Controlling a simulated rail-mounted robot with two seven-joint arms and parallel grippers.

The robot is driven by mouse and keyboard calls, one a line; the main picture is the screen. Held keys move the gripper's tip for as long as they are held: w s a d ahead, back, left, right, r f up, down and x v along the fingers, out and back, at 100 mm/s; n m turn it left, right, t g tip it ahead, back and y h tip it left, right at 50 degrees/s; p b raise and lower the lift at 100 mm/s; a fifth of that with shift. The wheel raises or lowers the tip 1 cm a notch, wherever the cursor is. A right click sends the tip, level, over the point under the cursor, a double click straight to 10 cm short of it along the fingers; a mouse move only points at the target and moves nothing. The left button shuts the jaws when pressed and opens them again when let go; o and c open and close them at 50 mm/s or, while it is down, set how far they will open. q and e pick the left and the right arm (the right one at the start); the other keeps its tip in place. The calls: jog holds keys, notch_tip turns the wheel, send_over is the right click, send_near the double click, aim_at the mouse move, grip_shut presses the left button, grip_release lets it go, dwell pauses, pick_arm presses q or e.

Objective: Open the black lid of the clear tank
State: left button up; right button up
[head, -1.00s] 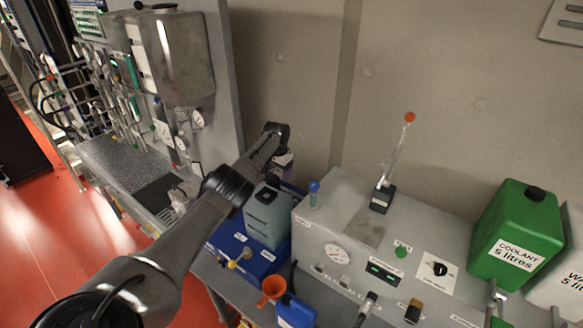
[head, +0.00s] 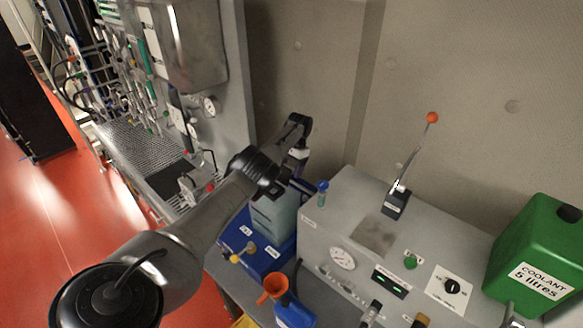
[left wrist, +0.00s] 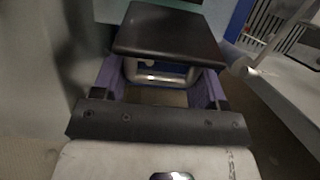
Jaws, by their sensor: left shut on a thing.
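My left gripper (head: 297,172) is low behind the forearm, by the back wall. In the left wrist view a flat black slab, which looks like the lid (left wrist: 168,38), lies at the fingertips of my left gripper (left wrist: 160,80). The jaws are shut on it as far as I can tell; the contact is partly hidden. A metal bar shows just below the slab, between the fingers. My right gripper is not in view.
A grey console (head: 345,215) with an upright orange-tipped lever (head: 408,165) is to the right. An orange funnel (head: 271,288) and a green coolant can (head: 540,250) are near.

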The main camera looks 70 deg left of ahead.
pick_arm(q)
jog(key=shift+f, duration=0.1)
jog(key=o, duration=1.2)
jog(key=shift+o, duration=0.2)
jog(key=shift+r, duration=0.2)
